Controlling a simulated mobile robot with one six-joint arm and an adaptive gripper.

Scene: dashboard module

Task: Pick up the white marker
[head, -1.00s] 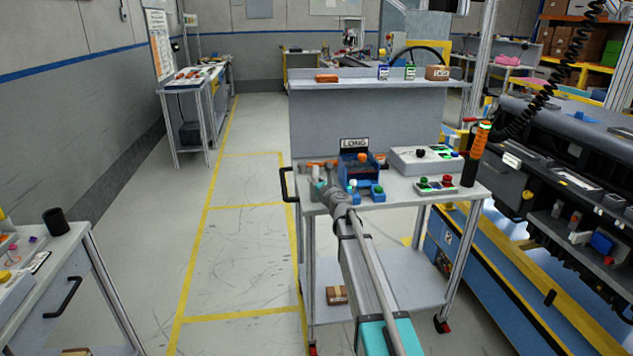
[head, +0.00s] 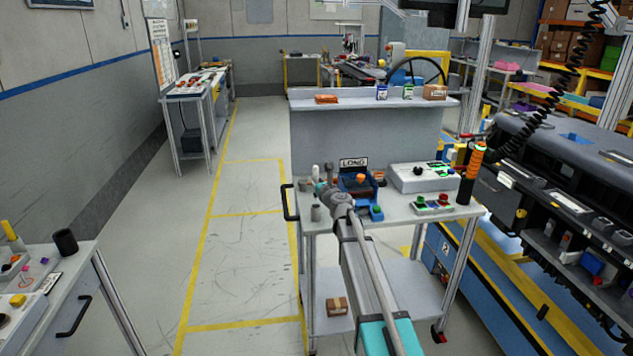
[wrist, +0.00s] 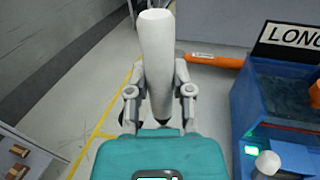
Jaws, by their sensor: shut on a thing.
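The white marker (wrist: 157,50) stands upright between the fingers of my gripper (wrist: 159,100) in the wrist view, with its upper part rising above the fingertips. My gripper is shut on it. In the head view my gripper (head: 322,190) is at the left end of the cart's top, and the white marker (head: 315,172) shows as a small pale upright shape there. I cannot tell its height above the cart top.
A blue bin (wrist: 262,95) labelled LONG stands right of my gripper. An orange-handled tool (wrist: 215,60) lies behind the marker. The cart top (head: 400,212) also carries a white box (head: 423,178) with controls and a button box (head: 432,204). Open floor (head: 240,260) lies left of the cart.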

